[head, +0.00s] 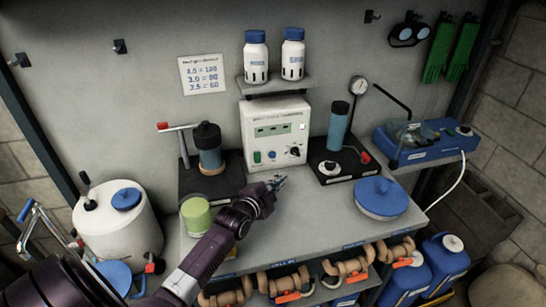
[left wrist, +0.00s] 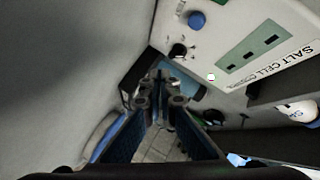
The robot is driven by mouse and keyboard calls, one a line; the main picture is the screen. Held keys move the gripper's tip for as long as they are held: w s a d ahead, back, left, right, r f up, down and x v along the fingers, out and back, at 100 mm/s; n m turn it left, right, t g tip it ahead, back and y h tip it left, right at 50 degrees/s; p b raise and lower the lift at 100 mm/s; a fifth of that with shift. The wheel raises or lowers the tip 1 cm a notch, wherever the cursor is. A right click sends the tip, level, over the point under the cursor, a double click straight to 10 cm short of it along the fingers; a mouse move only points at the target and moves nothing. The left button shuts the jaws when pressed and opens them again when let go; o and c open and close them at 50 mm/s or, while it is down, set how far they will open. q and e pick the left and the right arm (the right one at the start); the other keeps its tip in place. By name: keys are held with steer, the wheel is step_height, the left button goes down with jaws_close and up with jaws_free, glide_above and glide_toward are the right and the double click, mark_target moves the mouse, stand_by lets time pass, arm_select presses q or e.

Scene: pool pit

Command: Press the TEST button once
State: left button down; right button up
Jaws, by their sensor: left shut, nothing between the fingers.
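The white control box (head: 275,133) stands at the back of the bench against the wall. Its front has a display, a green rocker, a round blue button (head: 272,155) and a black knob (head: 295,151); a small white square (head: 302,127) sits at its upper right. The lettering by the controls is too small to read, so I cannot tell which is marked TEST. My left gripper (head: 277,182) is shut and empty, in front of and below the box, apart from it. In the left wrist view, the blue button (left wrist: 197,20) and knob (left wrist: 178,50) show beyond the fingers (left wrist: 160,90).
A green-filled cup (head: 196,216) stands left of my left forearm. Black stands with blue cylinders (head: 338,125) flank the box. A blue lid (head: 381,197) lies at the right of the bench. Two white bottles (head: 256,58) stand on a shelf above the box.

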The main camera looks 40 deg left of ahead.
mark_target(272, 155)
arm_select(q)
steer(key=shift+w+a+f+b, duration=0.1)
steer(key=shift+w+a+b, duration=0.2)
steer(key=shift+b, duration=0.05)
steer(key=w+a+b, duration=0.4)
steer(key=a+b, duration=0.1)
steer(key=shift+w+f, duration=0.1)
steer(key=shift+f, duration=0.05)
steer(key=shift+w+a+b, duration=0.5)
steer(key=shift+a+b, duration=0.05)
steer(key=shift+b, duration=0.1)
steer(key=shift+r, duration=0.2)
stand_by(0.4)
steer(key=shift+a, duration=0.1)
steer(key=shift+w+a+b, duration=0.25)
steer(key=shift+b, duration=0.05)
